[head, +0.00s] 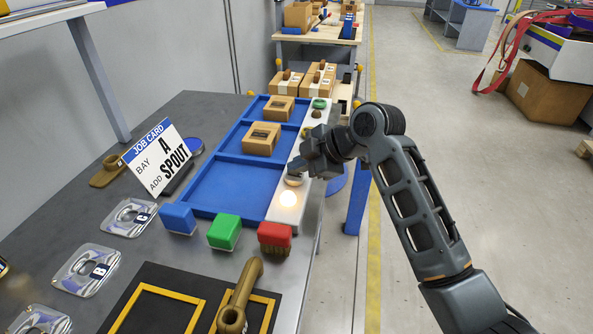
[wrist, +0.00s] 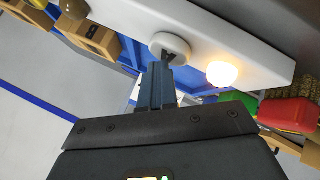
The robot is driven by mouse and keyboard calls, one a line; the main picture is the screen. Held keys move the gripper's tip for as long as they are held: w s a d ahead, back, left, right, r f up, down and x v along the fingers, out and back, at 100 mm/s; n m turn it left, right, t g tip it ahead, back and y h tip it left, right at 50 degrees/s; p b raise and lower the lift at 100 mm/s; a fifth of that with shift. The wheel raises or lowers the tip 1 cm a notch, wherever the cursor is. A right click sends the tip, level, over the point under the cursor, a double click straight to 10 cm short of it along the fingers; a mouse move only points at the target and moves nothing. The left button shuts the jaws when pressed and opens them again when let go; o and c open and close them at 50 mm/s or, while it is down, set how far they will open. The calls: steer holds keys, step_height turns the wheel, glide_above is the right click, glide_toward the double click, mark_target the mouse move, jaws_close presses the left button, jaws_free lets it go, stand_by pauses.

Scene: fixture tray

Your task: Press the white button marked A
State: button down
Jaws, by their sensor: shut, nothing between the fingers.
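A white round button (wrist: 170,44) sits on a long white panel (wrist: 265,50). In the head view the same button (head: 294,182) is partly hidden by my gripper (head: 296,170). No letter A is readable on it. My gripper (wrist: 167,60) is shut and empty, its fingertips over the button's near edge in the wrist view. I cannot tell whether they touch it. A glowing warm-white lamp (head: 288,199) is beside the button on the panel and also shows in the wrist view (wrist: 222,73).
The panel runs along the right edge of a blue tray (head: 225,190) holding cardboard boxes (head: 262,138). Blue (head: 178,218), green (head: 224,232) and red (head: 275,236) blocks stand in front. A job card (head: 160,155) reads "BAY A ADD SPOUT". Open floor lies to the right.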

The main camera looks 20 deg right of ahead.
mark_target(299, 177)
steer(key=shift+f, duration=0.2)
steer(key=shift+f+b, duration=0.35)
steer(key=shift+f, duration=0.05)
steer(key=shift+s+r+p, duration=0.1)
steer(key=shift+r+p, duration=0.15)
steer(key=shift+p, duration=0.05)
stand_by(0.5)
steer(key=shift+r+p, duration=2.05)
steer(key=shift+r, duration=1.15)
